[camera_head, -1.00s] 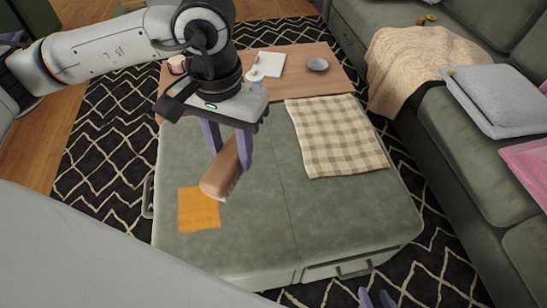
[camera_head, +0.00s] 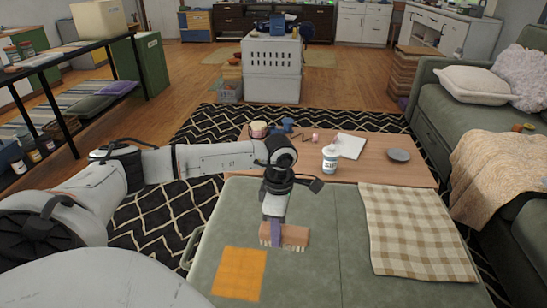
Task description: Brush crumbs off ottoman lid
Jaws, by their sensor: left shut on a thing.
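The green ottoman lid (camera_head: 323,270) fills the lower middle of the head view. My left gripper (camera_head: 276,236) is over the lid's left half, shut on a brush with a wooden back (camera_head: 295,234) and pale bristles. The bristles point down; I cannot tell whether they touch the lid. An orange cloth (camera_head: 240,273) lies flat on the lid, left of the brush. A checkered cloth (camera_head: 415,232) lies on the lid's right side. No crumbs can be made out. My right gripper is out of view.
A wooden table (camera_head: 390,175) stands behind the ottoman with a white bottle (camera_head: 330,158), a notebook (camera_head: 349,146) and a grey dish (camera_head: 399,155). The green sofa (camera_head: 433,132) with a beige throw (camera_head: 500,165) borders the right. A black shelf (camera_head: 55,60) stands at the left.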

